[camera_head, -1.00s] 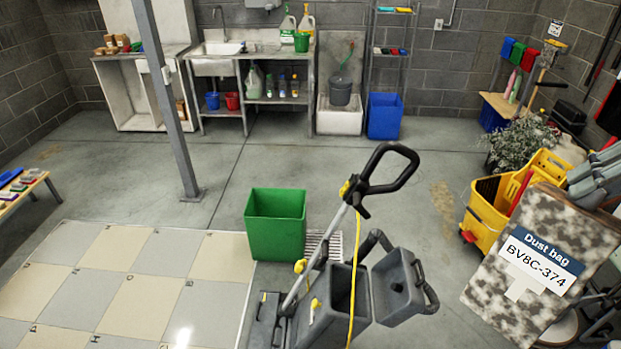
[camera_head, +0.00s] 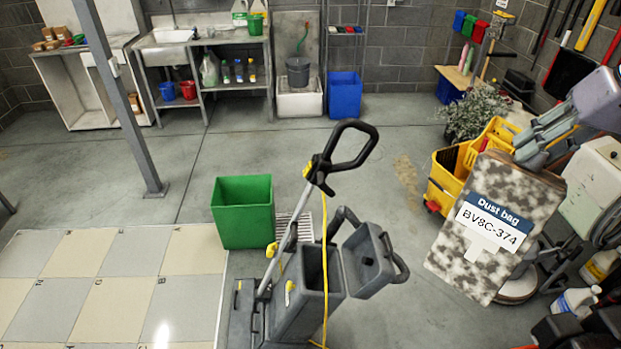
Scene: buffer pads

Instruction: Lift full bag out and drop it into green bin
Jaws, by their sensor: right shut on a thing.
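The full dust bag (camera_head: 470,262) is a mottled grey-brown bag with a blue and white label reading "Dust bag BV8C-374". It hangs tilted at the right of the head view. My right gripper (camera_head: 540,138) is shut on its top edge and holds it in the air. The green bin (camera_head: 243,232) stands open on the floor left of centre, well apart from the bag. The grey vacuum machine (camera_head: 300,312) stands between them with its lid open and its compartment showing dark. My left gripper is not in view.
A yellow mop bucket (camera_head: 448,180) and a plant (camera_head: 474,112) stand behind the bag. A metal post (camera_head: 122,100) rises at the left. A blue bin (camera_head: 345,95) stands by the back wall. The floor behind the green bin is clear.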

